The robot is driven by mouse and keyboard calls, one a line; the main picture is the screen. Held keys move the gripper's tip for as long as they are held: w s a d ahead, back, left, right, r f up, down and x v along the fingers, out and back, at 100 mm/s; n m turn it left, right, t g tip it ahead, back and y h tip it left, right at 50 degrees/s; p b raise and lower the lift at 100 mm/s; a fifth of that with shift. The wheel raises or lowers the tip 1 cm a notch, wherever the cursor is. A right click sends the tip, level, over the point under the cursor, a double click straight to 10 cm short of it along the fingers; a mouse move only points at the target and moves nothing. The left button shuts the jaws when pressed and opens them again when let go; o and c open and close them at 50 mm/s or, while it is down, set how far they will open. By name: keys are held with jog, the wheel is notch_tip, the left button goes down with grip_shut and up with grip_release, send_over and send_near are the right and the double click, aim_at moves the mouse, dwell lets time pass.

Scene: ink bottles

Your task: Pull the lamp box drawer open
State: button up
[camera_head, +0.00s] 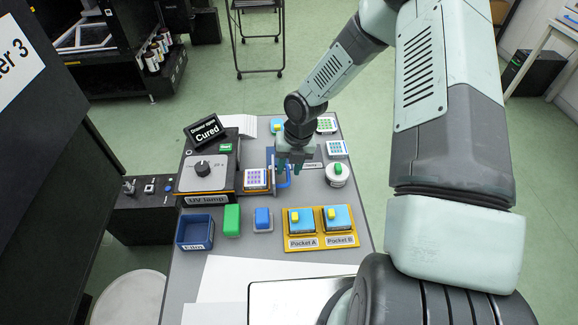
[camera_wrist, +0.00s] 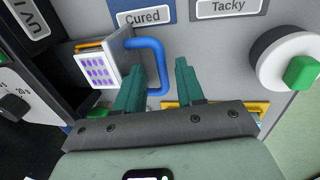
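The lamp box (camera_head: 205,172), dark with a grey top and a round knob, is labelled "UV lamp" and stands at the left of the table. Its drawer stands out from its right side, with a plate of purple dots (camera_head: 256,179) visible in it; the plate also shows in the wrist view (camera_wrist: 98,73). The drawer's blue loop handle (camera_wrist: 160,62) is on its outer face; it also shows in the head view (camera_head: 285,180). My gripper (camera_wrist: 160,75) is open, its green fingers apart on either side of the handle bar. I cannot tell whether they touch it.
A yellow pocket tray (camera_head: 321,241), a blue bin (camera_head: 195,232) and green and blue blocks sit nearer.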

notch_tip(320, 180, up, 10)
jog(key=d, duration=0.1)
jog(key=shift+d, duration=0.4)
jog(key=shift+r, duration=0.1)
notch_tip(320, 180, up, 7)
dwell(0.8)
